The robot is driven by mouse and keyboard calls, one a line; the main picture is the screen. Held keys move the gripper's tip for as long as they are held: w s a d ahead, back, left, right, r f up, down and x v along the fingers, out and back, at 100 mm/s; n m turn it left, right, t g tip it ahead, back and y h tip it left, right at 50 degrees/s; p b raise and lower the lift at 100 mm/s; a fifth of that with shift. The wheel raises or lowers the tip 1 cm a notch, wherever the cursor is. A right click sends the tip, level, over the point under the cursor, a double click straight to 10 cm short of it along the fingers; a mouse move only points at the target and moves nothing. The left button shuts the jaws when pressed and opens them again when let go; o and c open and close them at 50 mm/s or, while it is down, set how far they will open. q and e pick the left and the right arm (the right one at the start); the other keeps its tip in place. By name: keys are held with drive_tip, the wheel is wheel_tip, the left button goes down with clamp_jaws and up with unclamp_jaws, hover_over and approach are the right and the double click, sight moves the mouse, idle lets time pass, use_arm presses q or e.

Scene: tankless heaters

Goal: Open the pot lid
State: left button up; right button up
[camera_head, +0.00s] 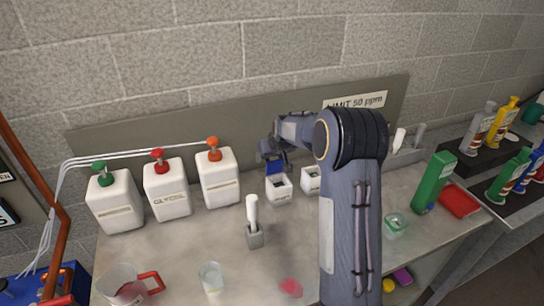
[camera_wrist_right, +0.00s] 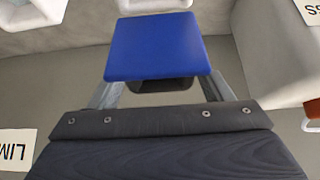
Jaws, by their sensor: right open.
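A small white pot (camera_head: 280,190) with a dark opening stands on the counter near the back wall. A blue square lid (camera_head: 275,166) shows just above it, beside my right gripper (camera_head: 268,153). In the right wrist view the blue lid (camera_wrist_right: 155,46) lies across the space in front of my right gripper (camera_wrist_right: 158,85), whose jaws are open. A white edge of the pot (camera_wrist_right: 153,5) meets the lid's far side there. I cannot tell whether the fingers touch the lid. My left gripper is not in view.
A second white pot (camera_head: 311,179) stands just right of the first. White pump bottles (camera_head: 219,178) stand at left, and a grey holder with a white-handled tool (camera_head: 254,236) is in front.

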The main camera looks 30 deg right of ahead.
drive_tip(key=b+v, duration=0.1)
drive_tip(key=v, duration=0.6)
drive_tip(key=shift+s+r, duration=0.15)
drive_tip(key=shift+s, duration=0.05)
